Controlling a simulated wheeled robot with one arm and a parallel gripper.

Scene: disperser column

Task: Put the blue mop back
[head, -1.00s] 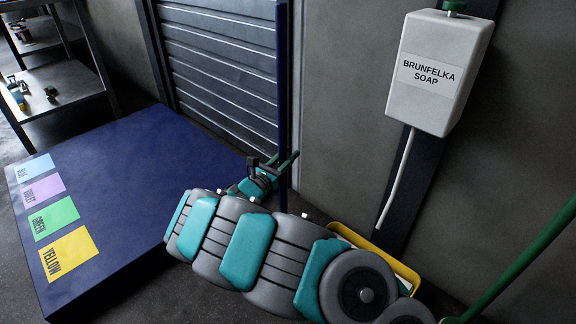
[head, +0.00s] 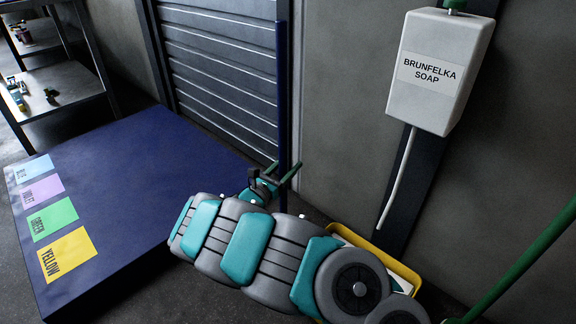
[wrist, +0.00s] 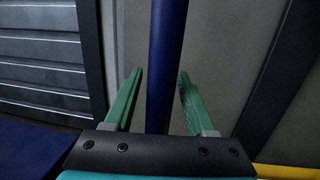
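The blue mop's handle (head: 283,80) is a dark blue upright pole near the wall, right of the grey shutter. Its lower end is hidden behind my arm in the head view. My gripper (head: 284,167) has two green fingers and is at the lower visible part of the pole. In the wrist view the pole (wrist: 166,60) runs between the two fingers of my gripper (wrist: 160,72), which are apart. There is a gap on the left, and the right finger is close to or overlaps the pole's edge. I cannot tell whether it touches. The mop head is not in view.
A dark blue platform (head: 140,170) with coloured labels (head: 66,254) fills the left floor. A yellow bucket-like container (head: 395,262) is behind my arm. A white soap dispenser (head: 436,75) hangs on the wall, with a green pole (head: 530,255) at right. Shelves (head: 60,85) stand far left.

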